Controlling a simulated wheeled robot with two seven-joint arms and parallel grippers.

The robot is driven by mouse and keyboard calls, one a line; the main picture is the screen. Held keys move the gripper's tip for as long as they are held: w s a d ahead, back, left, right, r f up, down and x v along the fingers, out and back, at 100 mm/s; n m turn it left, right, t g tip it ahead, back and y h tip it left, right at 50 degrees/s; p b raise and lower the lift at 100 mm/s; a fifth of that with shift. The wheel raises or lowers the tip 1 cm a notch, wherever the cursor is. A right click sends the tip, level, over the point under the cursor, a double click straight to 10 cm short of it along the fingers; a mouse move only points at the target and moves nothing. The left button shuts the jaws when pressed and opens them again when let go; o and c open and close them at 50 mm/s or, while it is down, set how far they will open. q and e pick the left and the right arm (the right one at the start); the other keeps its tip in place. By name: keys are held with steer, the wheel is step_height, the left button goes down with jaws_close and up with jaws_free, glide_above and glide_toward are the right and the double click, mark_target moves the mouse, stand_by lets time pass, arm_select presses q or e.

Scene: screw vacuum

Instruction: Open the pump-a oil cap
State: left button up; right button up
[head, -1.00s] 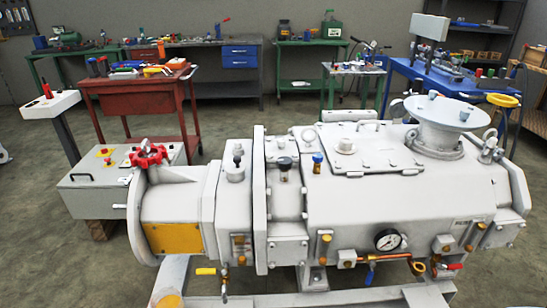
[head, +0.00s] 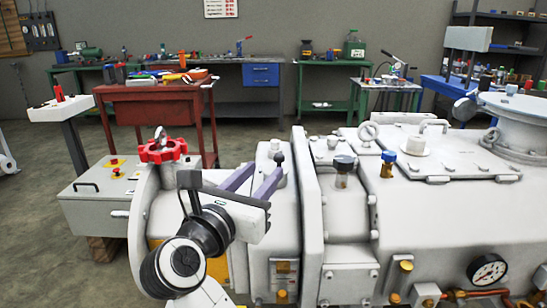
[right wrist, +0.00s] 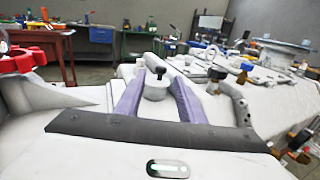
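The white pump (head: 430,215) fills the right and middle of the head view. On its near-left block stands a short white boss with a small black knob (head: 279,158); the knob also shows in the right wrist view (right wrist: 160,71). A dark round cap (head: 344,162) and a blue cap (head: 388,157) stand further right. I cannot tell which of these is the oil cap. My right gripper (head: 268,169) is open, its purple fingers pointing toward the knobbed boss. In the right wrist view the boss appears between the fingers, with no visible grip. My left gripper is out of view.
A red handwheel (head: 163,150) stands left of my right gripper. A lifting eye (head: 368,133) and a pressure gauge (head: 487,269) are on the pump. A grey control box (head: 97,215) and a red cart (head: 152,95) stand to the left and behind.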

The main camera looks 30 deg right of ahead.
mark_target(277, 158)
steer(key=x, duration=0.9)
steer(key=shift+d, duration=0.2)
steer(key=shift+c, duration=0.2)
jaws_close()
